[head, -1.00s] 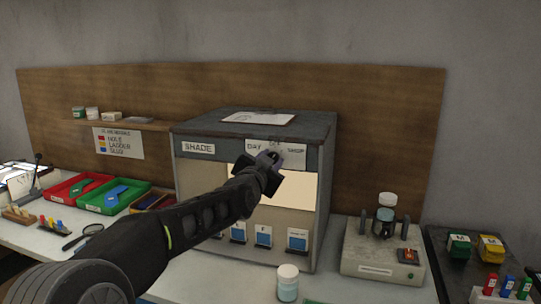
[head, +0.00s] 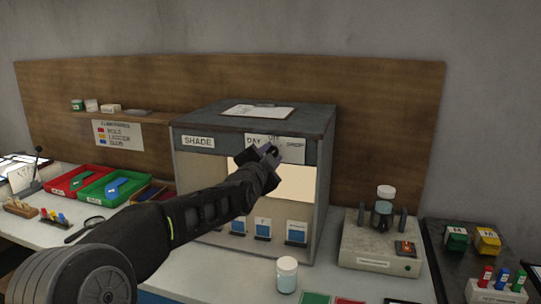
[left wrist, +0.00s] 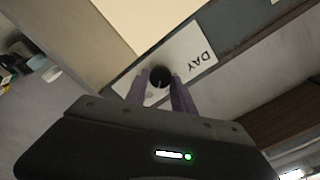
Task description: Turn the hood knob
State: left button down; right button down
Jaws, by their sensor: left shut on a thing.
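The shade hood (head: 252,120) is a grey box with a lit opening, standing on the bench. The round black knob (left wrist: 159,76) sits on this plate in the left wrist view, beside the word DAY. My left gripper (left wrist: 158,84) is shut on the knob, with one finger on each side of it. In the head view my left gripper (head: 268,154) covers the knob and part of the plate. My right gripper is not in view.
Red and green trays (head: 115,187) lie left of the hood. A capped jar (head: 287,275) stands in front of it. A grey device (head: 380,245) with a bottle stands to the right. A clipboard (head: 258,111) lies on the hood's top.

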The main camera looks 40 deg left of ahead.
pick_arm(q)
jog(key=c, duration=1.1)
grip_release()
jog(key=shift+s, duration=0.15)
jog(key=b+v, duration=0.1)
jog(key=v, duration=0.6)
jog(key=shift+s+d+b, duration=0.2)
jog(key=shift+s+b, duration=0.05)
jog(key=shift+b, duration=0.1)
